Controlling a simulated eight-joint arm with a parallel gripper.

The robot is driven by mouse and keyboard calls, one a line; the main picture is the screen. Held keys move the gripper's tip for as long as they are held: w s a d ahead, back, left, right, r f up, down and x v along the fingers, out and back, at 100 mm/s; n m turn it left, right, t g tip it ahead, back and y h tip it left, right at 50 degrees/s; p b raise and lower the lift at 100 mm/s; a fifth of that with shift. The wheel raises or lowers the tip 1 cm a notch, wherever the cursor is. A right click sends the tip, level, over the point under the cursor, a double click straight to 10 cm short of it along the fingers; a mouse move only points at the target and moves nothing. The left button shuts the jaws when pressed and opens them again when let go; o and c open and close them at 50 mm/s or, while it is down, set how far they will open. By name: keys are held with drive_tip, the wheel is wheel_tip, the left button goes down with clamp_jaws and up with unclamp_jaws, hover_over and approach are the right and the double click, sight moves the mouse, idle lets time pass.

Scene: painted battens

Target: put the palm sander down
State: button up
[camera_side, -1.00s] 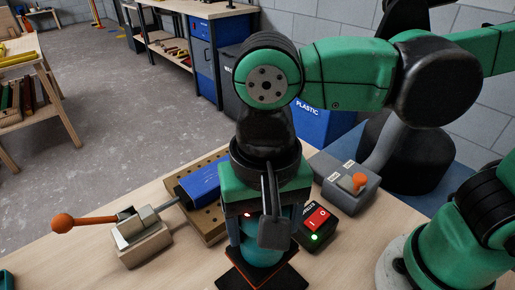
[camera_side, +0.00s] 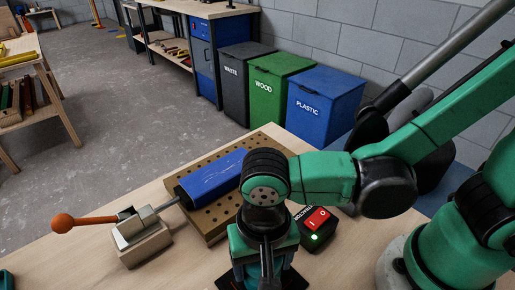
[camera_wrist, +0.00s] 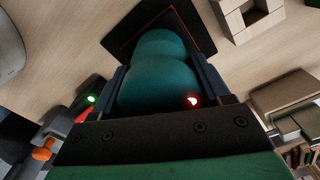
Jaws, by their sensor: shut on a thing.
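My gripper (camera_side: 262,273) points down at the front of the workbench. In the wrist view my gripper (camera_wrist: 158,78) is shut on the palm sander (camera_wrist: 160,72), with one finger on each side of its rounded teal body. The sander's square black pad (camera_wrist: 150,30) has a thin orange line and is over the pale wood benchtop. In the side view the gripper hides most of the sander, and only edges of its dark pad (camera_side: 296,281) show. I cannot tell whether the pad touches the bench. A red light glows on the sander.
Behind the gripper, a blue batten (camera_side: 213,174) lies on a perforated board (camera_side: 270,134). A toggle clamp (camera_side: 140,230) with an orange knob stands left. A switch box (camera_side: 318,228) with a green light is close on the right.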

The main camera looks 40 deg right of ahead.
drive_tip(key=shift+f, duration=0.1)
drive_tip(key=o, duration=1.5)
wheel_tip(320, 180, up, 12)
drive_tip(key=shift+r, duration=0.1)
drive_tip(key=w+d+f+n+t, duration=0.1)
drive_tip(key=w+d+t, duration=0.1)
drive_tip(key=d, duration=0.4)
drive_tip(key=w+d+f+n+t, duration=0.1)
drive_tip(key=w+d+n+t, duration=0.1)
drive_tip(key=d, duration=0.4)
drive_tip(key=w+d+f+n+t, duration=0.1)
drive_tip(key=w+d+n+t, duration=0.1)
drive_tip(key=d, duration=0.4)
drive_tip(key=shift+w+f+t, duration=0.15)
drive_tip(key=shift+w+t, duration=0.45)
drive_tip(key=shift+w, duration=0.55)
